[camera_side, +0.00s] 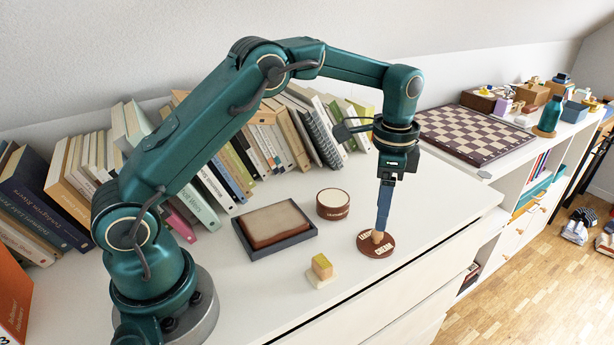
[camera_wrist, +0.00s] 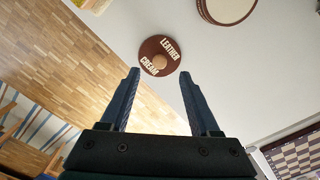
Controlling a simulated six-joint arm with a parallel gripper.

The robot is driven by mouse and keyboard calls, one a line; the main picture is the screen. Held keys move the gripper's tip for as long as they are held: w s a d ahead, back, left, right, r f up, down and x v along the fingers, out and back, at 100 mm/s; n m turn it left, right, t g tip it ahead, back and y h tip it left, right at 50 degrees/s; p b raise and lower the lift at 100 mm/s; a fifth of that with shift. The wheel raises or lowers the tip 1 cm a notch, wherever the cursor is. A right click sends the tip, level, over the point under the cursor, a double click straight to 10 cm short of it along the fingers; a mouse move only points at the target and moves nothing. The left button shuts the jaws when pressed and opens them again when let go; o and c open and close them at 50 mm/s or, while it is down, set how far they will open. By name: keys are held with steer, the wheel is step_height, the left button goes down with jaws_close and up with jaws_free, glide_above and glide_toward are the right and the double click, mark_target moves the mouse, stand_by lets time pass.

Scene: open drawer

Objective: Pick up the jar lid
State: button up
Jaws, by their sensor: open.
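The jar lid (camera_side: 377,245) is a flat brown-red disc with a tan round knob and pale lettering reading "LEATHER CREAM". It lies on the white cabinet top near its front edge. In the wrist view the lid (camera_wrist: 159,55) is ahead of the fingertips, in line with the gap between them. My gripper (camera_side: 380,232) points down over the lid in the side view, with its blue fingers close to the knob. In the wrist view my gripper (camera_wrist: 158,72) is open with nothing between its fingers. Whether a finger touches the knob is unclear.
A round brown jar (camera_side: 333,204) stands left of the lid. A brown pad in a dark tray (camera_side: 272,227) and a small yellow block (camera_side: 322,266) on a pale base are further left. Books (camera_side: 215,165) line the wall. A chessboard (camera_side: 475,133) lies at right.

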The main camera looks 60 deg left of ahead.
mark_target(377, 233)
steer(key=shift+f, duration=2.5)
jaws_close()
